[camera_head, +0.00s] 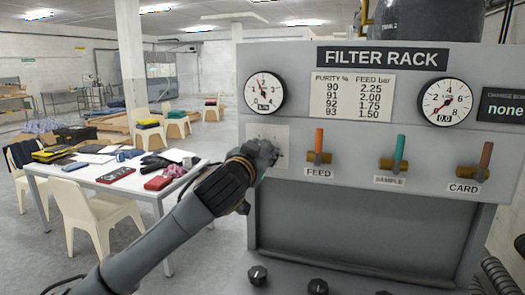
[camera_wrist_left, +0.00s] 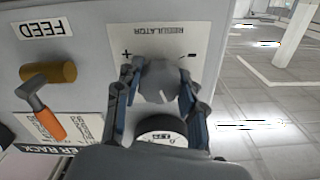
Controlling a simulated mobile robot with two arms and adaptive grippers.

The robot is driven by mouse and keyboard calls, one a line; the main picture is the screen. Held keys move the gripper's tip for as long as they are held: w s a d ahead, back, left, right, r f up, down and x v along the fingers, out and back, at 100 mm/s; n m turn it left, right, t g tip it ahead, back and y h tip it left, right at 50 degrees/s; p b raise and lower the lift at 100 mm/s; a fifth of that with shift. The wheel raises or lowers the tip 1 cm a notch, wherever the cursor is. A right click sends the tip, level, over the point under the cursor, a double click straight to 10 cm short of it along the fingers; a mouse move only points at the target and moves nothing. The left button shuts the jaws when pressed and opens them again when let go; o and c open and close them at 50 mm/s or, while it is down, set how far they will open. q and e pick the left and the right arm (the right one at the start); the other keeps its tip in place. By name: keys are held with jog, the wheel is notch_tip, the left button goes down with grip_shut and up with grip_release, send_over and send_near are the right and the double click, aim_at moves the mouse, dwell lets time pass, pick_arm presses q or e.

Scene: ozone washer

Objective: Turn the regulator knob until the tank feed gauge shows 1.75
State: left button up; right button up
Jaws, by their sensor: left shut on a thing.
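The regulator knob (camera_wrist_left: 158,82) is a grey round knob with a pale pointer line, on a plate marked REGULATOR with plus and minus signs. My left gripper (camera_wrist_left: 156,88) is shut on it, one finger on each side. In the head view my left gripper (camera_head: 266,154) covers the knob, at the left of the panel. Above it is a round white gauge (camera_head: 265,92) with a dark needle and a small number window, too small to read surely. This gauge also shows, partly hidden, in the left wrist view (camera_wrist_left: 162,133). My right gripper is not in view.
The FILTER RACK panel (camera_head: 300,50) carries a chart giving feed 1.75 for purity 92. FEED (camera_head: 319,147), SAMPLE (camera_head: 394,155) and CARD (camera_head: 476,163) valves sit right of my gripper. A second gauge (camera_head: 446,102) reads 0.0. A cluttered table (camera_head: 192,178) stands left.

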pick_arm(q)
jog(key=o, duration=1.2)
jog(key=v, duration=1.2)
